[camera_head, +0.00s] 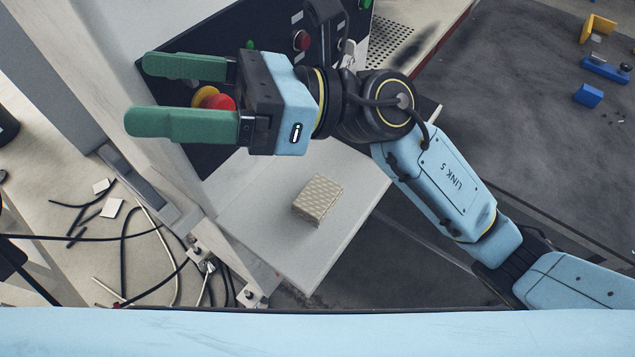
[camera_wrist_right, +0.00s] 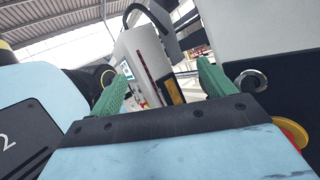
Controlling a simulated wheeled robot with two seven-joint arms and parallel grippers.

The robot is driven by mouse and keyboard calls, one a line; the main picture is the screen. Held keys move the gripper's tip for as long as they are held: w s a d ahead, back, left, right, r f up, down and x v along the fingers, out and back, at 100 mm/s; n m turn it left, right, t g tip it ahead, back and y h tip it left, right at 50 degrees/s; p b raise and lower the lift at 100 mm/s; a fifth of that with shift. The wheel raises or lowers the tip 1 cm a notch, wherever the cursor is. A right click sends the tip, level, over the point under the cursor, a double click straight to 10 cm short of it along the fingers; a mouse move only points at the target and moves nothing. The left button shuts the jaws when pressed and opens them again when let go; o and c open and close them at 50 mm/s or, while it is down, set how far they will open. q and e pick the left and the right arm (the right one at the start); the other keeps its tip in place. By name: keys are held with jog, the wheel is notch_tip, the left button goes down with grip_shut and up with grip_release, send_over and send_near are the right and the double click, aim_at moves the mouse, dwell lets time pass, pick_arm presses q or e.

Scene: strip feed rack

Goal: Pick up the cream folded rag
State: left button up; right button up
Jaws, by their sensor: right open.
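The cream folded rag (camera_head: 318,199) lies on a pale shelf (camera_head: 262,222), a small block-like bundle with a woven texture. My right gripper (camera_head: 135,94) is open and empty in the head view, its two green fingers pointing left. It is up and to the left of the rag, in front of a dark control panel, and apart from the rag. In the right wrist view the two green fingers of my right gripper (camera_wrist_right: 160,85) stand apart with nothing between them, and the rag does not show there. My left gripper is not in view.
A red emergency button with a yellow collar (camera_head: 214,100) is behind the right gripper's fingers. A red button (camera_head: 301,40) sits on the panel. Loose black cables (camera_head: 125,245) lie on the floor at left. Blue and yellow parts (camera_head: 588,95) lie far right. The shelf around the rag is clear.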

notch_tip(320, 180, down, 8)
jog(key=s+a+n+g+h, duration=0.2)
jog(key=s+n+h, duration=0.1)
jog(key=n+h, duration=0.45)
jog(key=n+t+h, duration=0.4)
jog(key=t+h, duration=0.3)
jog(key=h, duration=0.7)
send_over(317, 196)
notch_tip(317, 196, down, 10)
jog(key=shift+m, duration=0.25)
jog(key=f, duration=0.7)
jog(key=shift+s+f, duration=0.1)
jog(key=shift+s, duration=0.1)
jog(key=shift+w+f, duration=0.2)
jog(key=shift+f, duration=2.8)
jog(key=shift+c, duration=0.4)
